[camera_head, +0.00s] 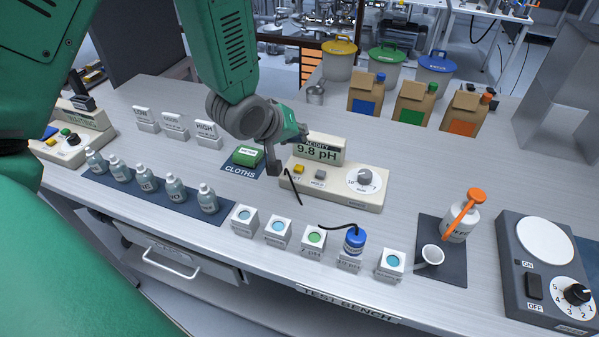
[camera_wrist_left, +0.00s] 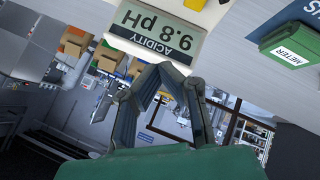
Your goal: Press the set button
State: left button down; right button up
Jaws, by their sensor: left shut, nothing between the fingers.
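The acidity meter (camera_head: 335,185) is a cream box on the bench with a raised display (camera_head: 319,149) reading 9.8 pH. On its sloping front are a yellow button (camera_head: 299,169), a grey button (camera_head: 321,174) and a grey dial (camera_head: 365,177). The small labels under the buttons are too blurred to read surely. My left gripper (camera_head: 273,168) is shut and empty, just left of the meter's yellow button. In the left wrist view its fingertips (camera_wrist_left: 164,68) meet in front of the upside-down display (camera_wrist_left: 157,32). Contact with the meter cannot be told. My right gripper is not in view.
Several bottles (camera_head: 174,188) and small sample blocks (camera_head: 278,232) line the front. Cartons (camera_head: 414,104) stand behind. A blue probe (camera_head: 354,241) with a black cable stands in front of the meter.

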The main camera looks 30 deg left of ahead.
aim_at(298, 167)
pick_arm(q)
notch_tip(298, 167, down, 5)
jog(key=b, duration=0.3)
jog(key=shift+d+r, duration=0.1)
jog(key=shift+r, duration=0.1)
jog(key=shift+f+b, duration=0.5)
jog(key=shift+f, duration=0.15)
jog(key=shift+a+f, duration=0.1)
jog(key=shift+a, duration=0.15)
jog(key=shift+d, duration=0.15)
jog(key=shift+f, duration=0.1)
jog(key=shift+f, duration=0.25)
jog(key=shift+f+b, duration=0.45)
jog(key=shift+f, duration=0.1)
dwell(0.7)
jog(key=shift+r, duration=0.15)
jog(key=shift+r+p, duration=0.85)
jog(key=shift+p, duration=0.1)
